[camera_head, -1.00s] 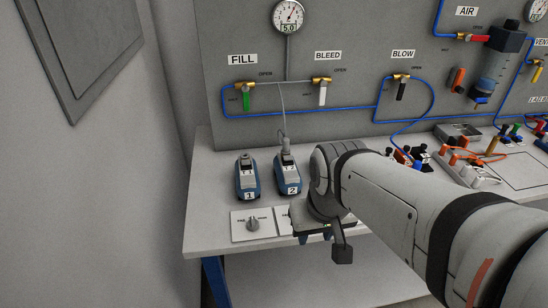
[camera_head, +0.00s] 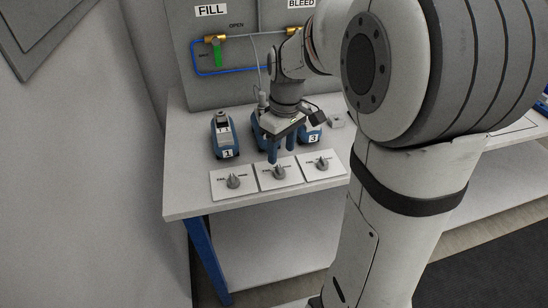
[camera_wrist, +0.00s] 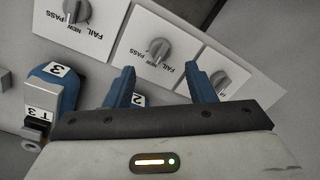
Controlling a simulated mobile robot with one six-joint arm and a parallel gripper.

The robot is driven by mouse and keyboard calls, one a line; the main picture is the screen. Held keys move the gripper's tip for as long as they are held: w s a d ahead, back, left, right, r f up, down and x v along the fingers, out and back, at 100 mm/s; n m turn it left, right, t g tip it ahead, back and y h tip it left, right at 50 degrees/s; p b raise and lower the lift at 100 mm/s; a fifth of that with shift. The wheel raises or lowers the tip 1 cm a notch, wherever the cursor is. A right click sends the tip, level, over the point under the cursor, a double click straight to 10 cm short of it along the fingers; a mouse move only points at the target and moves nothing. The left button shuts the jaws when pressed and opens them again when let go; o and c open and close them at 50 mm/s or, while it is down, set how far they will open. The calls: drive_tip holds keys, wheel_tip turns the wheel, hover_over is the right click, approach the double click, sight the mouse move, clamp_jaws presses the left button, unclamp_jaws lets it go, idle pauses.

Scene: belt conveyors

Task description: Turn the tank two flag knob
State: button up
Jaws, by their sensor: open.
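The tank two flag knob (camera_head: 279,172) is the middle of three grey knobs on white plates along the table's front. In the wrist view this knob (camera_wrist: 158,49) sits beyond and between my fingertips, its ridge seeming to point toward NEW, between FAIL and PASS. My gripper (camera_head: 282,153) is open and empty, fingers pointing down, just behind and above the knob, apart from it. The gripper also shows in the wrist view (camera_wrist: 159,68). Blue tank 2 (camera_head: 256,130) stands behind my gripper and is mostly hidden; its label shows between the fingers in the wrist view (camera_wrist: 138,100).
Tank 1 (camera_head: 222,138) and its knob (camera_head: 233,181) are on the left. Tank 3 (camera_head: 311,134) and its knob (camera_head: 322,163) are on the right. A grey panel with a green-handled FILL valve (camera_head: 217,52) rises behind. The table front is clear.

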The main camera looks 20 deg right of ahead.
sight(280, 168)
drive_tip(key=f, duration=0.6)
drive_tip(key=shift+s+a, duration=0.15)
drive_tip(key=shift+a, duration=0.05)
drive_tip(key=shift+c, duration=0.3)
drive_tip(key=c, duration=0.9)
